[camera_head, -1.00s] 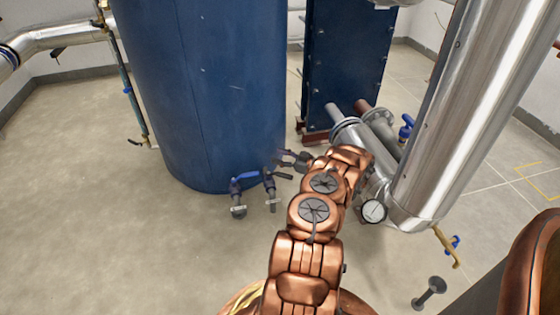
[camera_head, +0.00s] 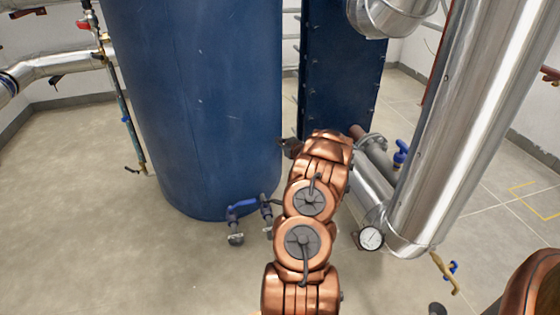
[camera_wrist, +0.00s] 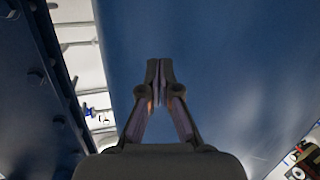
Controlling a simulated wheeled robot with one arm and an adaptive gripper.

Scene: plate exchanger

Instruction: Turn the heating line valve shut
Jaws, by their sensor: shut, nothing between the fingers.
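My gripper (camera_head: 288,147) is mostly hidden behind my arm in the head view, in front of the gap between the blue tank and the plate exchanger. In the wrist view my gripper (camera_wrist: 159,66) has its fingertips together, empty, before a blue wall. Two valves with blue handles (camera_head: 242,207) sit low at the tank's foot, below and left of my gripper. Another blue-handled valve (camera_head: 401,154) is on the pipes to the right. A brass valve with a blue handle (camera_head: 453,267) is low at the right. I cannot tell which valve is the heating line's.
The blue tank (camera_head: 195,100) and dark blue plate exchanger (camera_head: 342,75) stand close behind my gripper. Thick silver pipes (camera_head: 455,130) and a dial gauge (camera_head: 371,238) are at the right. A red-handled valve (camera_head: 84,24) is at upper left. Floor at left (camera_head: 80,220) is clear.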

